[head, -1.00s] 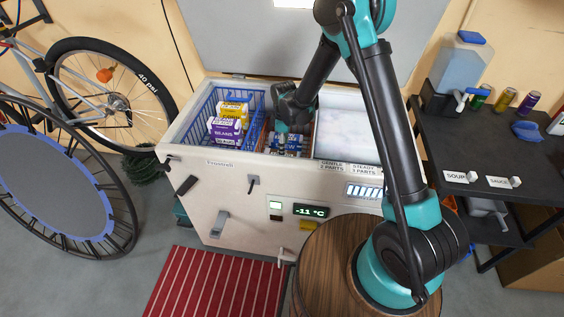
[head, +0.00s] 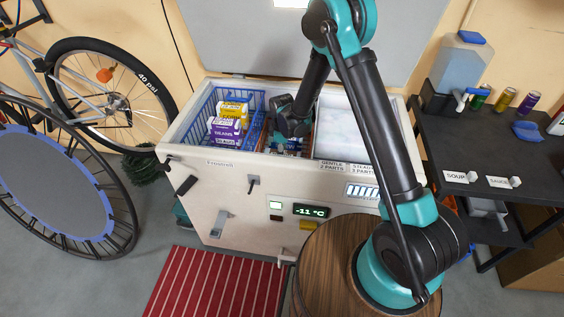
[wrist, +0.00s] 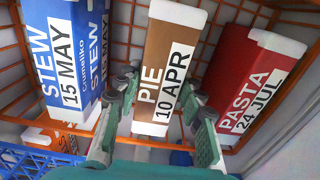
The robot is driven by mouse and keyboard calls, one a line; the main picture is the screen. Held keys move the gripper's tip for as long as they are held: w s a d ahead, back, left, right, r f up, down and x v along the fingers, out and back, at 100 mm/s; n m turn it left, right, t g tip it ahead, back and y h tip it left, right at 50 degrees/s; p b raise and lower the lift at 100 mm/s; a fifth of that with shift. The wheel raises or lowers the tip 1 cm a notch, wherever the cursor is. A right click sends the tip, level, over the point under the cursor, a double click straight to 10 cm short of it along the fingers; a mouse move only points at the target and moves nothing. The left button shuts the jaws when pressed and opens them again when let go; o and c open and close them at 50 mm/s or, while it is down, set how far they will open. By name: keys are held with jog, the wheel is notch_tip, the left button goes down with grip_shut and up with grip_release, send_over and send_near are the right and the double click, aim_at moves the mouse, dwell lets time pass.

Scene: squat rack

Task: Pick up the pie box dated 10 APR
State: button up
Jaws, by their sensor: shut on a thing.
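The brown-and-white pie box (wrist: 168,60), labelled PIE 10 APR, is in the middle of the wrist view. My gripper (wrist: 163,95) has one green-grey finger on each side of it and is shut on it. The box is among the orange basket's wires. A blue stew box (wrist: 70,45), dated 15 MAY, is on the left. A red pasta box (wrist: 250,85), dated 24 JUL, is on the right. In the head view my gripper (head: 288,138) reaches down into the chest freezer (head: 240,185) and hides most of the boxes there.
The orange wire basket (wrist: 125,35) surrounds the boxes. A white frosty compartment (head: 345,125) lies right of my gripper. The freezer lid (head: 240,40) stands open behind.

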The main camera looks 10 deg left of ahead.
grip_shut()
